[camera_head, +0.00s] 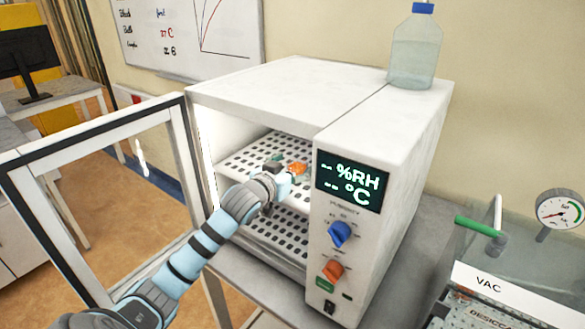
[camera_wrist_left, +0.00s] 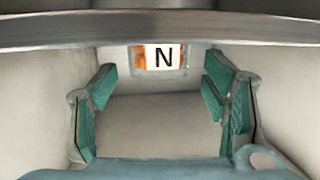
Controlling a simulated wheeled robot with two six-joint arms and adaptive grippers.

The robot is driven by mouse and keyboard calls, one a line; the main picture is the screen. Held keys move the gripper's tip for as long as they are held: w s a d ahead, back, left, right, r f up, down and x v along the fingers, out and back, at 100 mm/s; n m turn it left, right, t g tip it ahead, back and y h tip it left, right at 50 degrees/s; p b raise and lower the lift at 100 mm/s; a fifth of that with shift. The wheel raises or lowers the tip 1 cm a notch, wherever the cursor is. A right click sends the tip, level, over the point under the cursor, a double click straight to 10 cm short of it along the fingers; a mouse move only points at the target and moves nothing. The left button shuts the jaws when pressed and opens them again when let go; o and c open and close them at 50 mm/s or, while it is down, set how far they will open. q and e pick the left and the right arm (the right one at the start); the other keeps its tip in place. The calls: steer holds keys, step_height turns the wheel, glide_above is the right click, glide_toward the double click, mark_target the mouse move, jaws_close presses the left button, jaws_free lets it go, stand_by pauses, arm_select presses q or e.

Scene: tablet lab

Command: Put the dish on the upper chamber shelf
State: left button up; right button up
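The dish (camera_head: 298,168), with orange contents, sits on the perforated upper chamber shelf (camera_head: 262,150), near the instrument panel. In the left wrist view the dish (camera_wrist_left: 185,60) carries a white label with a black N. My left gripper (camera_head: 278,172) reaches through the open chamber front to the upper shelf, just in front of the dish. In the left wrist view the left gripper (camera_wrist_left: 160,85) has its teal-padded fingers wide apart, with nothing clasped between them. The dish shows beyond the fingertips. My right gripper is not in view.
The chamber door (camera_head: 176,150) stands open at the left, beside my left arm. A lower perforated shelf (camera_head: 275,232) lies under the arm. The control panel (camera_head: 350,220) borders the opening on the right. A bottle (camera_head: 414,55) stands on the chamber's top.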

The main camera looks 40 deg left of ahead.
arm_select(q)
steer(key=shift+s, duration=0.1)
steer(key=b+v, duration=0.1)
steer(key=v, duration=0.5)
steer(key=shift+s+f, duration=0.15)
steer(key=shift+s, duration=0.05)
steer(key=p+v, duration=0.1)
steer(key=v, duration=0.4)
steer(key=shift+s+d+r, duration=0.15)
steer(key=shift+s+r, duration=0.05)
steer(key=shift+r, duration=0.05)
steer(key=shift+w, duration=0.1)
